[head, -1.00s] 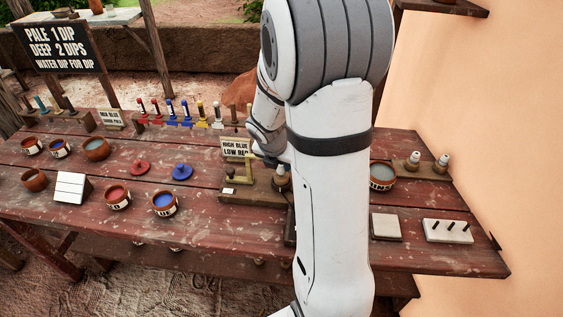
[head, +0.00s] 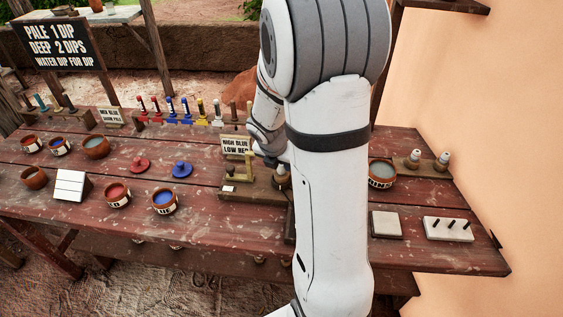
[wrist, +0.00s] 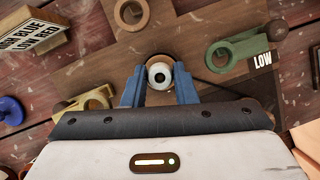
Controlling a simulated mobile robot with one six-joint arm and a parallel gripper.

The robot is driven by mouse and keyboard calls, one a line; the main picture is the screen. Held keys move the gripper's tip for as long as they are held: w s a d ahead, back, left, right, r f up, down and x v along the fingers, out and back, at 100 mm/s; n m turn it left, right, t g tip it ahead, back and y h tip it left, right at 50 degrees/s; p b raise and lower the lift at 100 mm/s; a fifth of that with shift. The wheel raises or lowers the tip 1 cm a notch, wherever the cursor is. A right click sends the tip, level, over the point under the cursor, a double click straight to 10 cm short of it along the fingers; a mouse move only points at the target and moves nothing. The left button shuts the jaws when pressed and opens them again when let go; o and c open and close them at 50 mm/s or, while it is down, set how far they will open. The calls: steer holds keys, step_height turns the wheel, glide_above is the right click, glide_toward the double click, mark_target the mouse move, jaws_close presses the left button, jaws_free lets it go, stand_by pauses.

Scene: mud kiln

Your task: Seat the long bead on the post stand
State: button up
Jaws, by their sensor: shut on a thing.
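In the wrist view, my gripper (wrist: 158,88) has its blue fingers shut on the sides of a pale bead (wrist: 158,74), seen end-on with a dark hole at its centre. The bead is over or on a wooden board with ring-ended arms; I cannot tell whether it touches the board. In the head view, my arm hides most of the gripper. A pale block with several dark upright posts (head: 449,229), which looks like the post stand, is at the right front of the table, well right of my arm. Its posts look bare.
The wooden board (head: 236,197) carries a brass ring arm (wrist: 85,103) and a green ring arm (wrist: 235,48). Pots, including a grey-filled one (head: 382,173), two pegs with pale tops (head: 428,158) and a flat pale tile (head: 386,224) stand around.

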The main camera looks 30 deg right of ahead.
steer(key=o, duration=0.8)
steer(key=shift+o, duration=0.6)
steer(key=shift+o, duration=0.9)
steer(key=shift+r, duration=0.15)
step_height(320, 180, up, 3)
steer(key=p, duration=0.3)
steer(key=shift+w+r+p, duration=0.1)
steer(key=shift+r+p, duration=0.1)
steer(key=shift+p, duration=0.1)
steer(key=shift+o, duration=1)
steer(key=shift+r+p, duration=0.5)
steer(key=shift+p, duration=0.1)
step_height(320, 180, up, 3)
steer(key=p, duration=0.3)
